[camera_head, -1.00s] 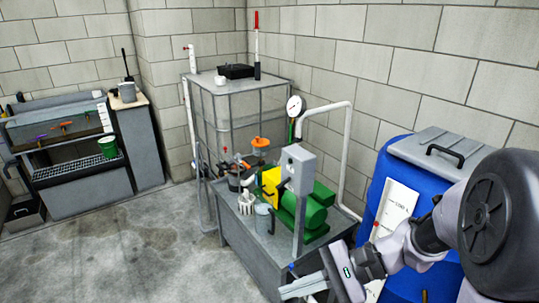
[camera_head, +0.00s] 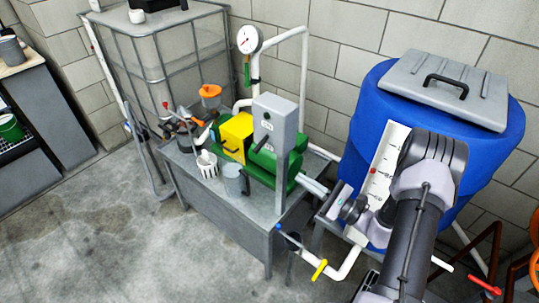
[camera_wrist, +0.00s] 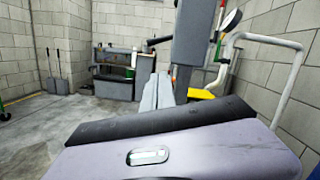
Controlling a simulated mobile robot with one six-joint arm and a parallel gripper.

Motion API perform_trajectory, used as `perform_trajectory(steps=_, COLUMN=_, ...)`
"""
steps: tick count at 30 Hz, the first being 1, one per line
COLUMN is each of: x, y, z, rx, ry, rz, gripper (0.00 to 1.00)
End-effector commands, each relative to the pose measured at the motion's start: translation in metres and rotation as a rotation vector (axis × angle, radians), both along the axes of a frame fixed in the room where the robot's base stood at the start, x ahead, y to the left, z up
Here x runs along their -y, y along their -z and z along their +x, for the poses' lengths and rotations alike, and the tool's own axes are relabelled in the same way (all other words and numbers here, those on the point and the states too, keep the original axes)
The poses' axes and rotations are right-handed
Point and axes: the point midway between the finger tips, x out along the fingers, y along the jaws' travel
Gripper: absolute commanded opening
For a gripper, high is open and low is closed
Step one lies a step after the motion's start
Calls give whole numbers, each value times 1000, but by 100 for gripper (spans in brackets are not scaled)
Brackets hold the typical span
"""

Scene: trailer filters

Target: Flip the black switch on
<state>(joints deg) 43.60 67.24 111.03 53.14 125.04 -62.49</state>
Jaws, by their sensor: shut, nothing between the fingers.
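A grey switch box (camera_head: 277,112) stands on a post beside the green pump and motor. A small black switch lever (camera_head: 264,142) shows low on its front face in the head view; its exact position is too small to tell. My gripper (camera_head: 331,203) is to the right of the post and below the box, apart from it, in front of the blue tank. In the wrist view my gripper's fingers (camera_wrist: 157,90) are together and empty. The box (camera_wrist: 197,30) rises just beyond them there, and its switch face is hidden.
The blue tank (camera_head: 365,110) with a grey lid stands behind my arm. White pipes with a yellow-handled valve (camera_head: 319,270) lie below my gripper. A yellow box (camera_head: 236,133) and a pressure gauge (camera_head: 249,40) are near the switch box. Floor at left is clear.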

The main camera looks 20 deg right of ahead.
Motion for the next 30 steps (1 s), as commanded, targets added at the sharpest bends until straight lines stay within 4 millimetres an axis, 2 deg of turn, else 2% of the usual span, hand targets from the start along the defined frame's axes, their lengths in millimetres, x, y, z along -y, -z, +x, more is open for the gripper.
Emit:
perform_trajectory(steps=14, x=-64, y=-18, z=72, rx=3, ry=-6, rz=-2, gripper=0)
perform_trajectory(steps=21, x=-80, y=-45, z=80, rx=1, ry=-4, rz=0, gripper=0)
perform_trajectory(steps=30, x=-82, y=-49, z=81, rx=0, ry=-3, rz=0, gripper=0)
